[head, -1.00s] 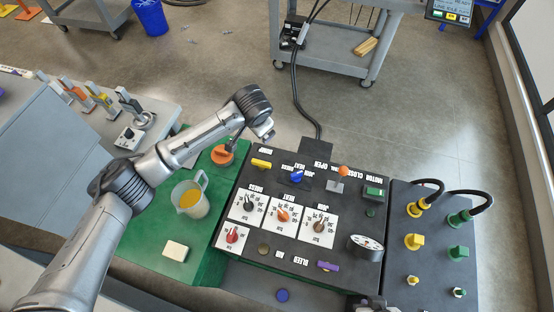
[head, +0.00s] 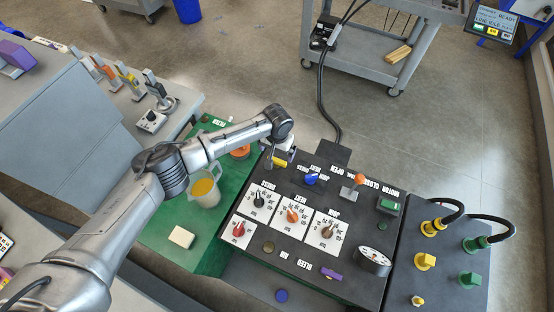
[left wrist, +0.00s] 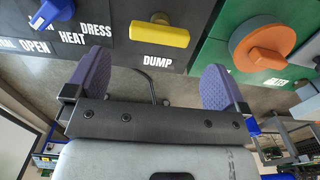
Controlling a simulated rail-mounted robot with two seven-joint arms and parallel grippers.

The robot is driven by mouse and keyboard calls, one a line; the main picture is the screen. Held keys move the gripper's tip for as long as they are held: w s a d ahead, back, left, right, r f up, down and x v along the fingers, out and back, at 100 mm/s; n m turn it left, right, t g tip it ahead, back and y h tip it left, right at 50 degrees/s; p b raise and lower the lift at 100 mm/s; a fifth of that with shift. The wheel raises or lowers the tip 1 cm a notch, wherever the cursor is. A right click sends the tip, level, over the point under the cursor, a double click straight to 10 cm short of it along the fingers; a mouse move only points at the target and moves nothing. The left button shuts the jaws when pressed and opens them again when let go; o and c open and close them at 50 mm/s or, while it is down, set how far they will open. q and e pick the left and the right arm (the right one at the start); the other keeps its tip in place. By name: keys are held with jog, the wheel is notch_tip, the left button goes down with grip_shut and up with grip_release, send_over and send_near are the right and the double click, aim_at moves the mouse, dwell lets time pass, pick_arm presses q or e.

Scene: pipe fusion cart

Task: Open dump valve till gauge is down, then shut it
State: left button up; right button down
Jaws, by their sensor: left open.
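The yellow dump valve handle (head: 281,161) is at the top left corner of the black control panel. In the left wrist view the yellow handle (left wrist: 160,33) lies crosswise above the word DUMP. My left gripper (head: 275,152) is at that corner, partly hiding the handle. In the left wrist view its purple-padded fingers (left wrist: 155,86) are wide apart and empty, with the handle beyond them, not between them. The round gauge (head: 373,260) with a white face is at the panel's lower right; its reading is too small to tell. My right gripper is not in view.
An orange knob (left wrist: 263,47) sits on the green board beside the dump handle. A jug (head: 205,187) of orange liquid stands on the green surface under my left arm. A blue knob (head: 311,179) and orange lever (head: 360,179) are to the right. A grey cart (head: 400,55) stands behind.

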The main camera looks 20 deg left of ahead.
aim_at(277, 160)
pick_arm(q)
jog(key=shift+f+b, duration=0.55)
jog(key=shift+f, duration=2.65)
jog(key=shift+c, duration=0.2)
jog(key=c, duration=0.8)
